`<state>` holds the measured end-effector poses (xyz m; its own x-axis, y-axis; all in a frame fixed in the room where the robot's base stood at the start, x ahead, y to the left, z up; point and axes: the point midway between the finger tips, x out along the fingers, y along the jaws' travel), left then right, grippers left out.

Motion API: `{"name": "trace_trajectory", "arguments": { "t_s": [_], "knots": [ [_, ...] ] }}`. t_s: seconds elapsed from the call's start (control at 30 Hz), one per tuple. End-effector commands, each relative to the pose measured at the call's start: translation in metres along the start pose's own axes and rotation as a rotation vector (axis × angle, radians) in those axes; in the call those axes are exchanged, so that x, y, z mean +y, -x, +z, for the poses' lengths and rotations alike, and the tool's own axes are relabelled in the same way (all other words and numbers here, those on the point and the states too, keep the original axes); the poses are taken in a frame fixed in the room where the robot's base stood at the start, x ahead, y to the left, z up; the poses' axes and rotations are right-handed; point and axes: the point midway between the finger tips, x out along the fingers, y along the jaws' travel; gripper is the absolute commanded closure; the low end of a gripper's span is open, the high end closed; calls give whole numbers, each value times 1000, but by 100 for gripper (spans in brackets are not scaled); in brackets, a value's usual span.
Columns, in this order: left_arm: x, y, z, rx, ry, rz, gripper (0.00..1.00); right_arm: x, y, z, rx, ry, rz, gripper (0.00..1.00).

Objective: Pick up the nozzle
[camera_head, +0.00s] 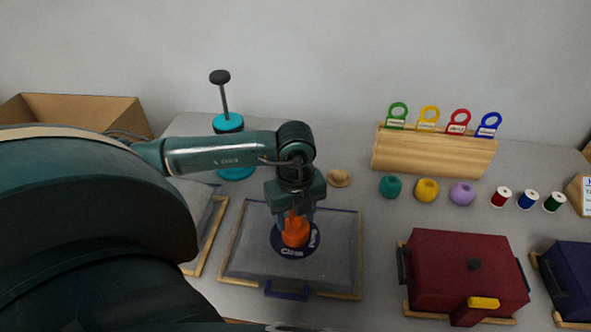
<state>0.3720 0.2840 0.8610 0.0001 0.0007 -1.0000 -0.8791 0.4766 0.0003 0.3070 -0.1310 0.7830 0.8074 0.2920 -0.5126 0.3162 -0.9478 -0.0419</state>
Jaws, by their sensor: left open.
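The orange thing (296,231), which looks like the nozzle, stands on a round dark blue disc (284,248) with white lettering. The disc lies on a grey tray or panel (240,262) with a wooden edge and a dark blue front handle. My left gripper (296,222) points down from above, its fingers open on either side of the orange thing. The gripper covers the top of the orange thing, and I cannot tell whether the fingers touch it. My right gripper is not in view.
A turquoise pump-like thing (236,172) and a small tan knob (339,178) stand behind. A wooden rack (434,156) with coloured ring tags, yarn balls and thread spools (528,199) are to the right. A dark red case (462,262) sits front right. A cardboard box (118,113) is at left.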

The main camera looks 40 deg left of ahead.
Motion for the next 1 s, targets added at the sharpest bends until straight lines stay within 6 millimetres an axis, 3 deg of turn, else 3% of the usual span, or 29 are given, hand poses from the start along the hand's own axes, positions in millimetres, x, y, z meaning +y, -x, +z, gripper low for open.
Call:
{"name": "trace_trajectory", "arguments": {
  "t_s": [0.07, 0.63, 0.87, 1.0],
  "knots": [
    [0, 0, 0, 0, 0, 0, 51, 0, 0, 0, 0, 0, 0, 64],
    [0, 1, 0, 1, -1, -1, 98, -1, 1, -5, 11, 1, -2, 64],
    [0, 2, 0, 0, -1, -1, 100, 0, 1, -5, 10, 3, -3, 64],
    [-1, 13, 0, -1, -1, -5, 100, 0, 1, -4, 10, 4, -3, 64]
  ]
}}
